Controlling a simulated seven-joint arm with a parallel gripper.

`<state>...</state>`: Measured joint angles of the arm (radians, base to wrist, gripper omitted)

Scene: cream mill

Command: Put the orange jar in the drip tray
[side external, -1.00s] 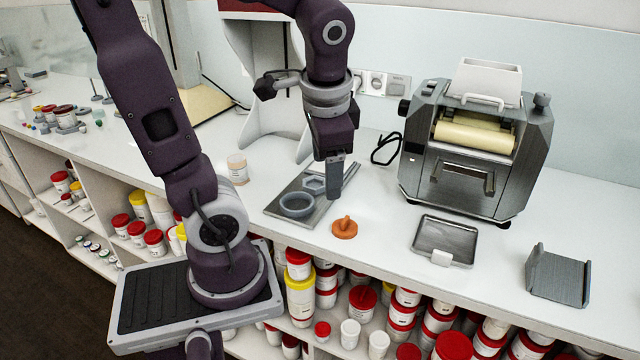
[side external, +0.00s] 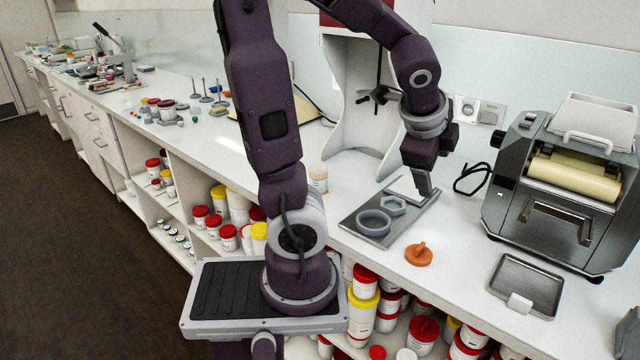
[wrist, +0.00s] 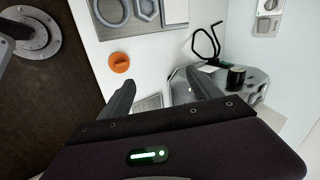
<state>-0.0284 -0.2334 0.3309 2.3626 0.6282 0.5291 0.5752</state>
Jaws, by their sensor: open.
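The only orange thing in clear view is a small piece (side external: 418,254) on the white counter. It looks like a flat disc with a knob, more like a lid than a jar. In the wrist view it is a round orange piece (wrist: 119,63), left of the fingers. A shallow metal tray (side external: 548,277), apparently the drip tray, lies empty before the mill. Part of it shows between the fingers in the wrist view (wrist: 149,104). My gripper (side external: 427,194) is open and empty, above and behind the orange piece, tilted.
A flat metal plate (side external: 355,224) left of the orange piece carries a grey ring (side external: 374,223) and a hexagonal ring (side external: 393,205). The roller mill (side external: 560,190) stands at the back right. Bare counter lies between the orange piece and the tray.

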